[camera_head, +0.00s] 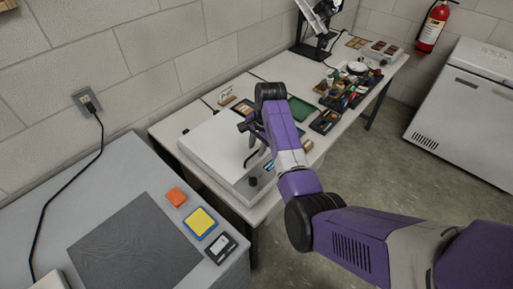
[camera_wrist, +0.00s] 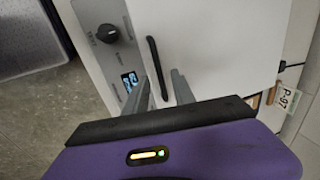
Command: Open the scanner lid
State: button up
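The scanner (camera_head: 238,178) is a pale box on the white table, with a dark knob and a small lit display on its front panel (camera_wrist: 103,52). Its flat white lid (camera_head: 208,143) lies down on the body and looks closed. A black bar handle (camera_wrist: 154,58) stands on the lid near the panel edge; it also shows in the head view (camera_head: 256,157). My gripper (camera_wrist: 161,88) is over the lid at the handle, its two grey fingers apart. The handle's near end lies between them in the wrist view; I cannot tell whether they touch it. My arm hides part of the scanner's right side.
A grey bench (camera_head: 130,190) with a dark mat, an orange block, a yellow pad and a small meter is at the near left. Small items crowd the table (camera_head: 285,68) beyond the scanner. A white chest (camera_head: 465,105) stands right; the floor between is clear.

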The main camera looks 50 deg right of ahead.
jog(key=shift+w+f, duration=0.1)
jog(key=shift+f, duration=0.45)
grip_shut()
dwell(1.1)
